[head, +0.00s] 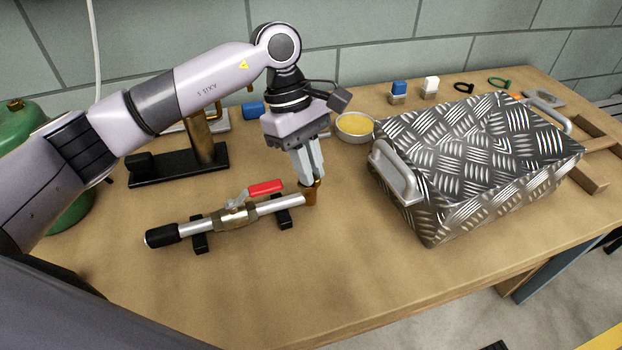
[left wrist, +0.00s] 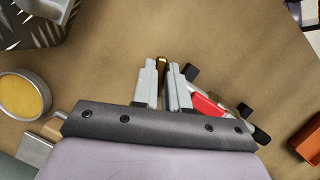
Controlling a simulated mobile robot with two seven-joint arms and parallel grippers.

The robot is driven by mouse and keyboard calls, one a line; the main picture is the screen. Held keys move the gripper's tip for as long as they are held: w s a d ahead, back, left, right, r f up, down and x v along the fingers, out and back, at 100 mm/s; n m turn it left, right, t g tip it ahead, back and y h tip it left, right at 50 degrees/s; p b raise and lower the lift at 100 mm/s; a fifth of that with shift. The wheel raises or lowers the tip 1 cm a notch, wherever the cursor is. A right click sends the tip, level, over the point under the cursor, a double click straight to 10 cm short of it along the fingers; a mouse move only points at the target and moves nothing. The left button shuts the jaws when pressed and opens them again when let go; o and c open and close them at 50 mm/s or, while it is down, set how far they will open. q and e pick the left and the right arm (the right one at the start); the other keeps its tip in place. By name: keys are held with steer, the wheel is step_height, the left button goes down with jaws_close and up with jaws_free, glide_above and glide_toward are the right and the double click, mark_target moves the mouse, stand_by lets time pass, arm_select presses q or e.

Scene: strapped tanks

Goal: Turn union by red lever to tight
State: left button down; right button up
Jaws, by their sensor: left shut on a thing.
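A pipe assembly (head: 190,229) lies on black supports on the wooden bench. It has a black end at left, a brass body (head: 237,217) near its middle and a red lever (head: 266,188) above it. A brass end fitting (head: 311,197) stands at its right end. My left gripper (head: 312,180) points down with its fingers shut on the top of this brass fitting. In the left wrist view the brass fitting (left wrist: 161,64) shows between the two fingers, and the red lever (left wrist: 207,104) is partly hidden behind the right one. My right gripper is not in view.
A diamond-plate metal box (head: 478,160) with handles stands to the right. A bowl of yellow material (head: 355,124) sits behind my gripper. A black stand with a brass post (head: 203,140) is at back left, near a green tank (head: 70,213). The bench front is clear.

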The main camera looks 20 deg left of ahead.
arm_select(q)
steer(key=shift+f+m+b, duration=0.1)
steer(key=shift+m+b, duration=0.35)
steer(key=shift+m, duration=0.25)
steer(key=shift+m+g, duration=0.3)
steer(key=shift+m+b, duration=0.4)
steer(key=shift+b, duration=0.1)
steer(key=shift+m+y+b, duration=0.4)
steer(key=shift+m, duration=0.3)
steer(key=c, duration=1.1)
jaws_free()
steer(key=shift+o, duration=0.2)
